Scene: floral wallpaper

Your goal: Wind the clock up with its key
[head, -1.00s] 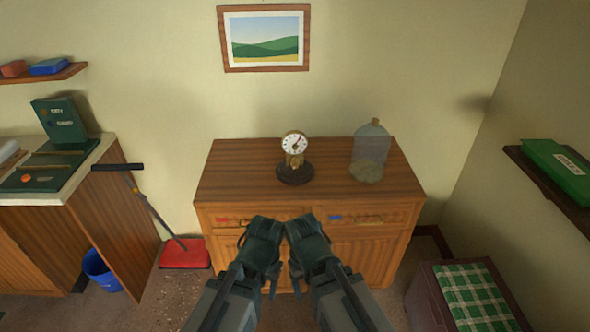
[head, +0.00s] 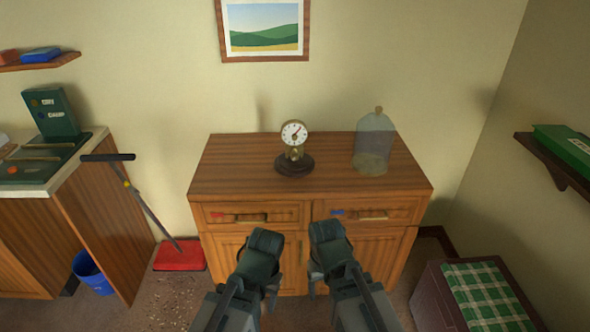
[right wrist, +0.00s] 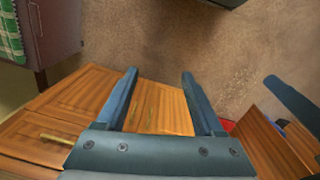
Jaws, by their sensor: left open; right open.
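The clock (head: 294,134) has a white dial in a brass case on a round dark base. It stands upright on the wooden cabinet's top (head: 240,174), left of a glass dome (head: 373,148). I cannot make out a key in any view. My left gripper (head: 270,278) and right gripper (head: 316,274) are in front of the cabinet, below its top edge and apart from the clock. Both are open and hold nothing visible. The right wrist view shows the right gripper's two fingers (right wrist: 160,95) spread, with cabinet front and floor beyond them.
The cabinet has a left drawer (head: 252,214) with a red mark and a right drawer (head: 366,212) with a blue mark, both shut. A chest with a green checked cloth (head: 485,296) stands at right.

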